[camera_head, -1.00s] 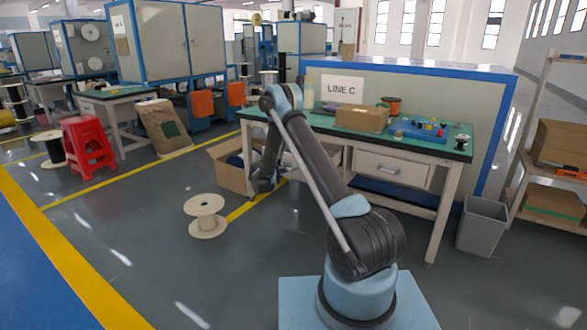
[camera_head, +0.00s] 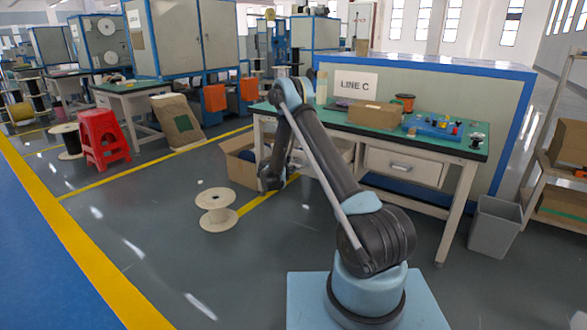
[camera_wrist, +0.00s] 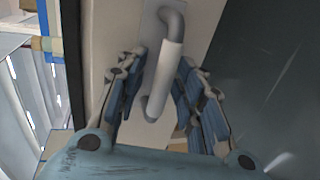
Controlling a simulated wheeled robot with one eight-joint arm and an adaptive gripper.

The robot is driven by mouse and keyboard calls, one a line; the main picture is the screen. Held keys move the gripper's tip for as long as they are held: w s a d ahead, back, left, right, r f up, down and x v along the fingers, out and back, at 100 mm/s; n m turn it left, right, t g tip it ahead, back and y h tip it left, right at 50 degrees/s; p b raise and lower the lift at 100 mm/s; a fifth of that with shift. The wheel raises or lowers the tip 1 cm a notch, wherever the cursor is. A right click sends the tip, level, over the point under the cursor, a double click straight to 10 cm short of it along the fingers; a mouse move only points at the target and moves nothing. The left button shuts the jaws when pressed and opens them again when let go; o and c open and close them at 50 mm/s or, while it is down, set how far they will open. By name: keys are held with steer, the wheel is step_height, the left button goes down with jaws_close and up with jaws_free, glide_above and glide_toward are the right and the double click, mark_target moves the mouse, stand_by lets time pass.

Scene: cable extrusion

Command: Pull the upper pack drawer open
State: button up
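In the wrist view my gripper (camera_wrist: 163,62) has its two blue-padded fingers apart, one on each side of a pale grey bar handle (camera_wrist: 165,68). A narrow gap shows on the left; whether the right finger touches the handle is unclear. The handle is fixed to a pale drawer front (camera_wrist: 125,25). In the head view my gripper (camera_head: 268,180) is low at the left end of a green-topped bench (camera_head: 330,125). The front it faces is hidden there by my arm. A drawer (camera_head: 404,167) under the bench's right part looks shut.
A cardboard box (camera_head: 240,165) is on the floor close to my gripper. A pale spool (camera_head: 215,212) stands in front of it. A grey bin (camera_head: 494,228) is right of the bench. The floor at front left is clear.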

steer(key=v, duration=1.2)
